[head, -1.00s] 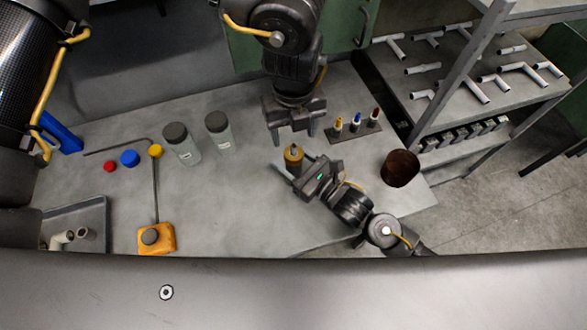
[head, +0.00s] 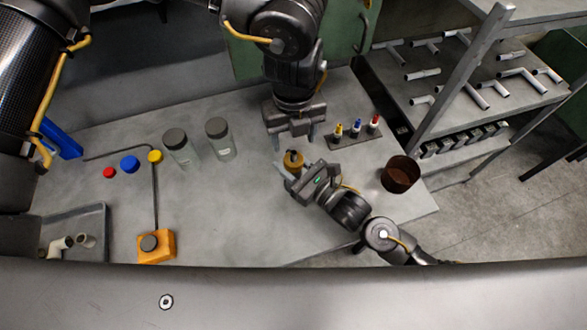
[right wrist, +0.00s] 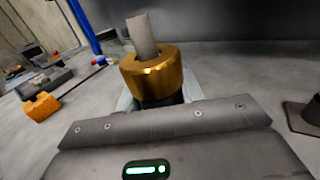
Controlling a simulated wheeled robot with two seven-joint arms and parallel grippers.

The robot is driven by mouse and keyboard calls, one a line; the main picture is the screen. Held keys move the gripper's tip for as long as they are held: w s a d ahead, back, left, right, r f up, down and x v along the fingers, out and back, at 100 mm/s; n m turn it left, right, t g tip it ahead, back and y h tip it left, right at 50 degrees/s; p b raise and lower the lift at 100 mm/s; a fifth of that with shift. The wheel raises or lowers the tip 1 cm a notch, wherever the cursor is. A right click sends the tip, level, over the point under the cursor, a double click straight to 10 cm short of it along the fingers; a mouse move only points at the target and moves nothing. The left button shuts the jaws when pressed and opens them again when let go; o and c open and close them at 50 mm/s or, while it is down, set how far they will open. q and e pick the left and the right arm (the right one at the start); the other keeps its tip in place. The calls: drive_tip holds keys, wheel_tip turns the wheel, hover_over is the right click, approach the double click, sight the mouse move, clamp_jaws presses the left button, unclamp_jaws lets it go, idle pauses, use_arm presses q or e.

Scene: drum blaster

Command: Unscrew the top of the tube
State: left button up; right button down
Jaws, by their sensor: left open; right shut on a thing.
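The tube has a round brass-coloured top (head: 293,159), and it stands near the middle of the table. In the right wrist view, the brass top (right wrist: 152,73) sits on a dark body, and a grey rod-like piece rises above it. My right gripper (head: 288,176) comes from the lower right and is shut on the tube below the brass top. My left gripper (head: 293,139) hangs just above and behind the top, pointing down. Its fingers are apart with nothing between them. The lower part of the tube is hidden by my right gripper.
A rack (head: 352,137) with yellow, blue and red-tipped pieces stands right of my left gripper. A brown can (head: 400,173) is near the right edge. Two grey-lidded jars (head: 182,150) (head: 220,140), coloured caps and an orange block (head: 157,246) are at left.

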sight(293, 153)
use_arm(q)
drive_tip(key=m, duration=0.3)
drive_tip(key=shift+w+a+r+m, duration=0.1)
drive_tip(key=shift+w+m, duration=0.05)
drive_tip(key=shift+m, duration=0.15)
drive_tip(key=m, duration=0.4)
drive_tip(key=shift+m, duration=0.3)
drive_tip(key=m, duration=1.4)
drive_tip(key=shift+m, duration=0.4)
drive_tip(key=m, duration=0.5)
use_arm(e)
drive_tip(key=shift+f, duration=0.1)
use_arm(q)
drive_tip(key=m, duration=0.4)
drive_tip(key=shift+s+f, duration=0.2)
drive_tip(key=m, duration=0.4)
drive_tip(key=shift+f, duration=4)
